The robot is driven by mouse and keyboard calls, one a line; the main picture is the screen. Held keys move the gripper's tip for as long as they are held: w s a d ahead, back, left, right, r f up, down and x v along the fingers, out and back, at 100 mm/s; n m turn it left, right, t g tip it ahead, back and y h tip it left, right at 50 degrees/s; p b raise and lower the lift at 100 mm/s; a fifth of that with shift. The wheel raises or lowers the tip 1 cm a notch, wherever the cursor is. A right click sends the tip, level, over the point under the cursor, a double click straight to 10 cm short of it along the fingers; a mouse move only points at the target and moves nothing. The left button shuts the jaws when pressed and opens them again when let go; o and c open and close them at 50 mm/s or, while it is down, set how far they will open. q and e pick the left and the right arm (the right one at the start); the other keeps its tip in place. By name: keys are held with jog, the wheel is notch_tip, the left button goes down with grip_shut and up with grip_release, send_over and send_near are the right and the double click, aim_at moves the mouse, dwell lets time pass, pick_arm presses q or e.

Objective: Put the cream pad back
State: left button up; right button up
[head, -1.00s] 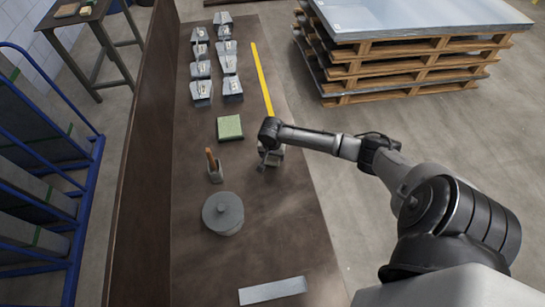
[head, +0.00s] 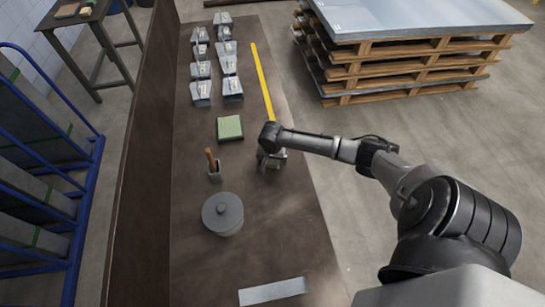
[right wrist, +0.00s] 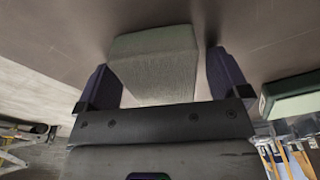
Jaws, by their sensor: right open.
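A pale grey-cream block, which looks like the cream pad (right wrist: 155,62), lies on the dark bench between my right gripper's fingers in the right wrist view. My right gripper (right wrist: 160,70) is open, with a finger on either side of the block and a narrow gap showing at the right finger. In the head view my right gripper (head: 270,162) is low over the right side of the bench and mostly hides the block. My left gripper is not in view.
A green-topped pad (head: 229,128) lies just beyond and left of the gripper. A holder with a brown handle (head: 211,160) and a round lidded grey pot (head: 223,214) stand nearer. Several grey metal pieces (head: 201,90) stand at the far end, beside a yellow strip (head: 262,80).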

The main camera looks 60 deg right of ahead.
jog(key=shift+r, duration=0.1)
